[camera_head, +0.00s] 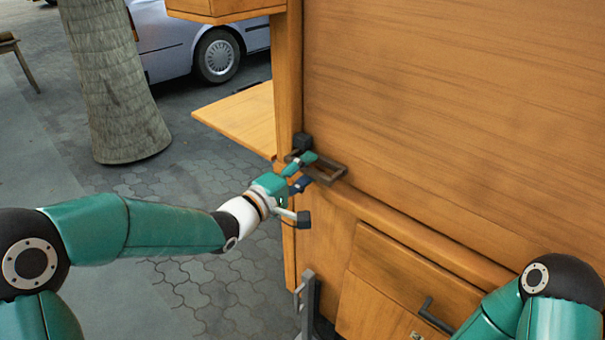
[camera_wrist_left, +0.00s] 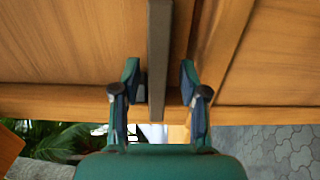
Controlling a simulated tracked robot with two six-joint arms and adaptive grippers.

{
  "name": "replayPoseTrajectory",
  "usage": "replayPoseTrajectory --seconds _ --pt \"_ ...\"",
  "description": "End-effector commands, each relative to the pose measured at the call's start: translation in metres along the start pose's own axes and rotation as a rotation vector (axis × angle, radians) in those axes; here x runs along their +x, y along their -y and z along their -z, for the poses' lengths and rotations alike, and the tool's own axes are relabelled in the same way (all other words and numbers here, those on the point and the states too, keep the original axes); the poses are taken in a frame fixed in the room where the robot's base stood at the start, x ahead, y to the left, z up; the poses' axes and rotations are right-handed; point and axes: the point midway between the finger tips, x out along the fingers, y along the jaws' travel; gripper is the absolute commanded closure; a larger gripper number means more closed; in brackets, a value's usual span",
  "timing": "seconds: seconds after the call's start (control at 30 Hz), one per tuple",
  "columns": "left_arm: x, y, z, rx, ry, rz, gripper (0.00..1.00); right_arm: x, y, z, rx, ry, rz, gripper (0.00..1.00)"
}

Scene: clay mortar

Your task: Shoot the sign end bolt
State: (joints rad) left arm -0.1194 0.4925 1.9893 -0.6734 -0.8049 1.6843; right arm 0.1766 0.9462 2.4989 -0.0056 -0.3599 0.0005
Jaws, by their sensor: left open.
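A dark metal bolt fitting (camera_head: 336,177) sits low on the upright wooden panel, near the corner post. In the head view my left gripper (camera_head: 303,171) is at this fitting and hides part of it. In the left wrist view my left gripper (camera_wrist_left: 159,78) is open. A dark bar (camera_wrist_left: 158,40) runs between its two fingers, with a gap to the right finger; whether the left finger touches it is hard to tell. My right gripper is out of view; only part of that arm shows at the lower right.
The wooden cart has a large panel (camera_head: 450,110), a side shelf (camera_head: 245,118) and a drawer (camera_head: 400,285) with a dark handle (camera_head: 436,316). A tree trunk (camera_head: 112,85) and a parked car (camera_head: 185,35) stand behind on the paving (camera_head: 190,190).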

Motion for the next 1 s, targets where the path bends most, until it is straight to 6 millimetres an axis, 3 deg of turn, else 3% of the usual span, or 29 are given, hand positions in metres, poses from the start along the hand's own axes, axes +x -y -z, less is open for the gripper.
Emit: replayPoseTrajectory --seconds 0.23,0.7,1.0 --pt "-0.021 -0.001 0.000 0.000 -0.001 0.000 0.57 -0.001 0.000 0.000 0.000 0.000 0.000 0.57" --pt "-0.108 0.001 0.001 0.000 -0.004 0.001 0.57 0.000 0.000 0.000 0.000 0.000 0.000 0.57" --pt "-0.121 0.002 -0.001 -0.001 0.000 0.001 0.57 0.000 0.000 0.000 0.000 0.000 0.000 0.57"
